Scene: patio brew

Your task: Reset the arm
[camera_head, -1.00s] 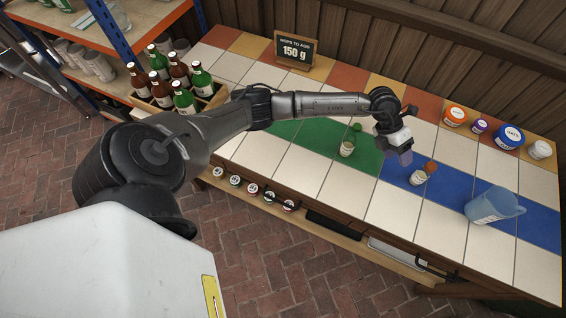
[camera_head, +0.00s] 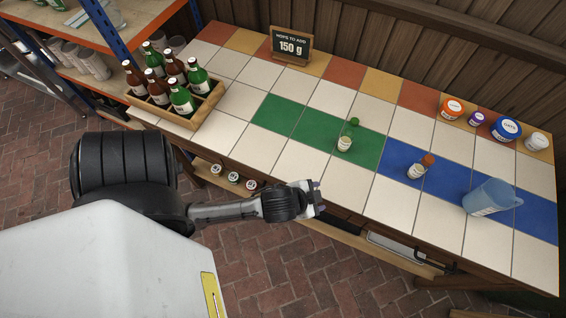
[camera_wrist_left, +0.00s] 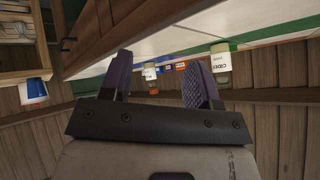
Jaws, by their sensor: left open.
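My left gripper (camera_head: 316,196) is in front of the table's front edge in the head view, low and clear of the tabletop. In the left wrist view its two fingers (camera_wrist_left: 160,80) stand apart with nothing between them. My right gripper is in neither view. The tiled table (camera_head: 290,165) has a green patch (camera_head: 312,130) and a blue strip (camera_head: 450,188). A small jar with a green lid (camera_head: 345,143) stands on the green patch. A small jar with an orange lid (camera_head: 414,171) stands on the blue strip.
A blue pitcher (camera_head: 490,196) stands at the table's right. Several tubs, one with a blue lid (camera_head: 506,128), line the back right. A wooden crate (camera_head: 205,108) of bottles is at the left, and a sign (camera_head: 291,45) at the back. Small jars (camera_head: 232,177) sit on the lower shelf.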

